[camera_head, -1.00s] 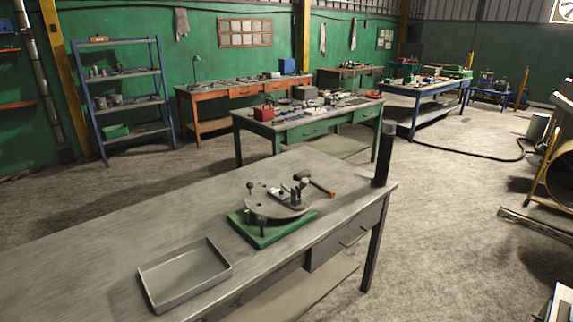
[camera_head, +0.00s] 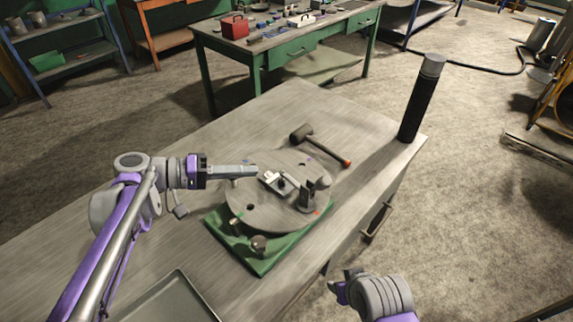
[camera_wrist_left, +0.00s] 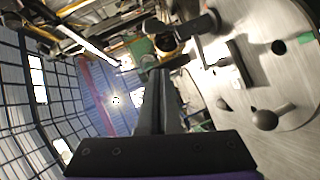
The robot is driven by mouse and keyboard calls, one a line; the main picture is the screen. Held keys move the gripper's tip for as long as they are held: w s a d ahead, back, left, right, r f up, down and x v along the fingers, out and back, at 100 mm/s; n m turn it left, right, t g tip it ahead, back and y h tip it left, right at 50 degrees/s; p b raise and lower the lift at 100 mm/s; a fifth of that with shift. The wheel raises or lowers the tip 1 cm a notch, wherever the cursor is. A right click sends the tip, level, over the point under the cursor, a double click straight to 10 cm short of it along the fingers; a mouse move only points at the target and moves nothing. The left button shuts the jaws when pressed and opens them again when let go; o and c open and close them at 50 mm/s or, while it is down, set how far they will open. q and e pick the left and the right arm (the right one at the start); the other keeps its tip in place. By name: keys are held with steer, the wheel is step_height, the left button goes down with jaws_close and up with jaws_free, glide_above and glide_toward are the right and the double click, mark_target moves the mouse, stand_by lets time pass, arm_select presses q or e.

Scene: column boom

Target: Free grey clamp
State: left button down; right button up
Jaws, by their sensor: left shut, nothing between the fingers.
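A round grey plate (camera_head: 262,208) sits on a green base (camera_head: 262,262) on the workbench. A light grey clamp piece (camera_head: 270,180) with a dark knob lies near the plate's middle. A darker grey upright block (camera_head: 308,194) stands to its right; I cannot tell which is the grey clamp.
A mallet (camera_head: 318,143) lies behind the plate. A dark cylinder (camera_head: 420,98) stands at the bench's right corner. A grey tray (camera_head: 165,300) lies at the near left. The workbench (camera_head: 95,207) has bare room left of and behind the plate.

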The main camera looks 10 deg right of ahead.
arm_select(q)
glide_toward(321, 186)
steer(key=w+d, duration=0.4)
steer(key=w, duration=0.2)
steer(key=shift+s+d+f+p, duration=0.25)
steer(key=shift+s+d+f, duration=0.05)
steer(key=shift+s+d, duration=0.3)
steer(key=shift+s+d+f+p, duration=0.25)
steer(key=shift+s+d+f, duration=0.1)
steer(key=shift+s+d, duration=0.2)
arm_select(e)
steer(key=shift+r, duration=0.7)
